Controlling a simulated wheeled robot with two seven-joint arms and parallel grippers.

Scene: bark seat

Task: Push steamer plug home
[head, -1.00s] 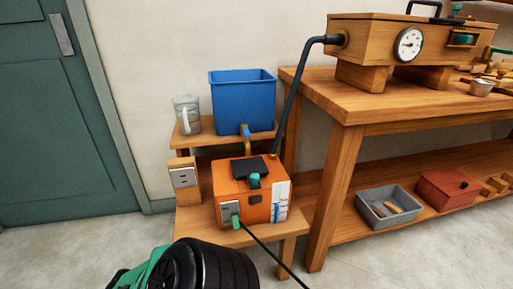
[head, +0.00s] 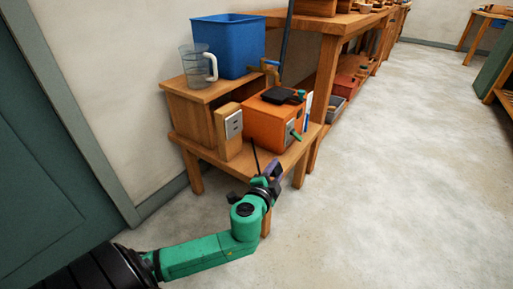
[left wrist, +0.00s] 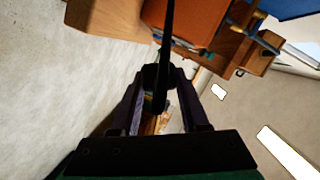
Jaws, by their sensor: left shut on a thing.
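The orange steamer box (head: 272,124) sits on a low wooden stand (head: 290,155), with a green lever (head: 296,135) on its front. Left of it stands a wooden block with a pale socket plate (head: 234,124). My left gripper (head: 274,170) is in front of the stand, apart from the socket and lower in the picture. In the left wrist view my gripper (left wrist: 160,105) is shut on a black plug (left wrist: 157,78), with a dark cord (left wrist: 167,30) rising from it. The plug's prongs cannot be made out. My right gripper is out of view.
A blue tank (head: 228,45) and a clear jug (head: 198,66) stand on the raised shelf behind. A wooden workbench (head: 330,60) is to the right. A green door (head: 50,170) is at left. Open floor (head: 410,180) lies to the right.

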